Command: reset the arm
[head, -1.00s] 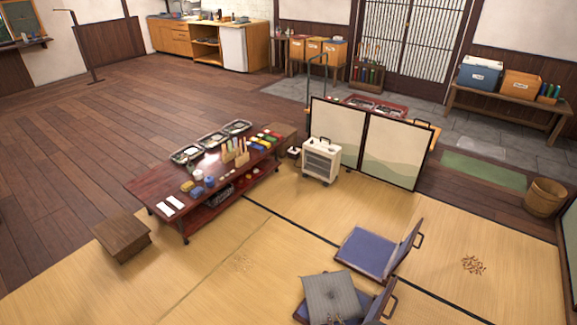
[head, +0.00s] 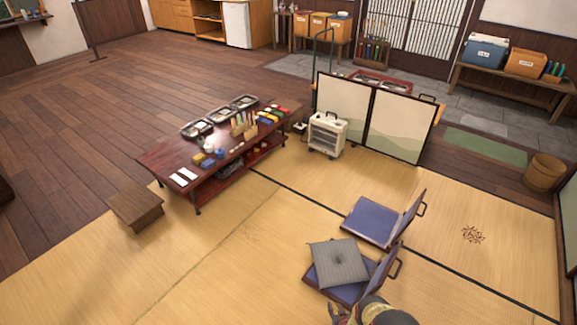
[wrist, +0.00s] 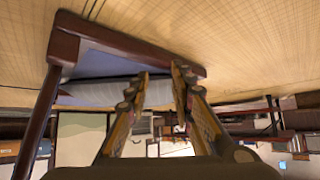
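My gripper (wrist: 159,72) shows in the wrist view, with its two fingers apart and nothing visible between the tips. Behind the fingers is a legless floor chair with a dark red frame (wrist: 64,47) and a blue-grey seat; I cannot tell how far it is from the fingertips. In the head view, part of my arm and gripper (head: 345,314) shows at the bottom edge, just below the nearer floor chair (head: 335,291) with a grey cushion (head: 338,261) on it. The rest of the arm is cut off.
Another floor chair (head: 371,221) stands just beyond. A low red table (head: 160,157) holds trays, cups and small items. A wooden stool (head: 135,203), a white heater (head: 326,134) and a folding screen (head: 397,124) stand around the mat. Brown bits (head: 472,235) lie at right. Front-left tatami is clear.

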